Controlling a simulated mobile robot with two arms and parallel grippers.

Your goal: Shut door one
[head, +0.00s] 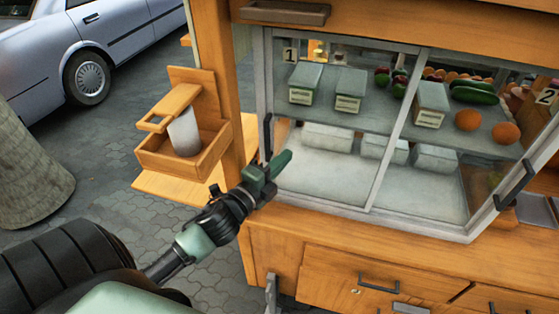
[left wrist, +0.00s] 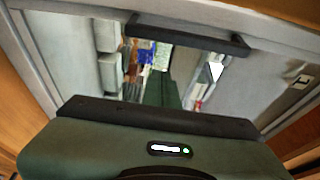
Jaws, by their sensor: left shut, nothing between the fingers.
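Door one is the left glass door (head: 330,140) of the display case, with a grey frame and a "1" label (head: 290,55) near its top left. Its dark bar handle (head: 267,137) is on the left edge. The door looks flush or nearly flush with the case; I cannot tell whether a small gap is left. My left gripper (head: 272,166) is shut and empty, close below the handle at the door's lower left. In the left wrist view a dark bar handle (left wrist: 188,35) crosses the glass beyond the gripper body; contact is unclear. My right gripper is not in view.
Behind the glass, shelves hold boxes (head: 305,82), cucumbers and oranges (head: 505,133). A second door marked "2" (head: 546,97) is at the right. A wooden holder with a white roll (head: 184,133) stands left of the case. Drawers (head: 375,280) lie below.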

